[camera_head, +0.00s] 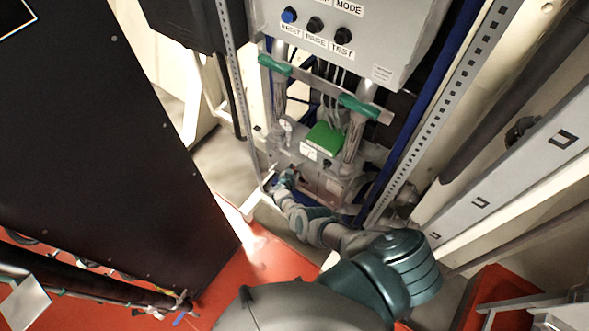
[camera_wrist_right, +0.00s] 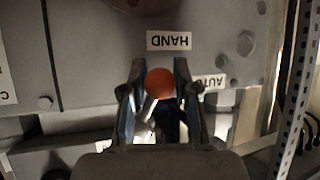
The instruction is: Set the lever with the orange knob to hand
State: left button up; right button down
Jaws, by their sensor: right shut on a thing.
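The orange knob (camera_wrist_right: 160,83) of the lever sits between the two fingers of my right gripper (camera_wrist_right: 159,68) in the right wrist view. The gripper is shut on it. A pale piece of the lever shaft (camera_wrist_right: 148,108) shows below the knob. The HAND label (camera_wrist_right: 169,41), upside down, is just above the knob. The AUTO label (camera_wrist_right: 209,82) is to the right, partly behind a finger. In the head view my right gripper (camera_head: 287,178) is at the left front of the grey mechanism box (camera_head: 318,165); the knob is too small to tell there. My left gripper is not in view.
A grey control box (camera_head: 345,35) with push buttons hangs above the mechanism. Perforated uprights (camera_head: 440,110) stand on both sides of the bay. A large black panel (camera_head: 90,130) fills the left, above a red floor area (camera_head: 265,265).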

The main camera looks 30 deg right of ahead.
jog(key=shift+a, duration=0.1)
jog(key=c, duration=0.9)
grip_release()
jog(key=shift+f, duration=0.1)
jog(key=shift+o, duration=0.2)
jog(key=shift+s+a+r, duration=0.2)
jog(key=shift+a+r, duration=0.1)
jog(key=shift+a, duration=0.35)
jog(key=v, duration=1)
jog(key=shift+s+r, duration=0.15)
jog(key=shift+s, duration=0.15)
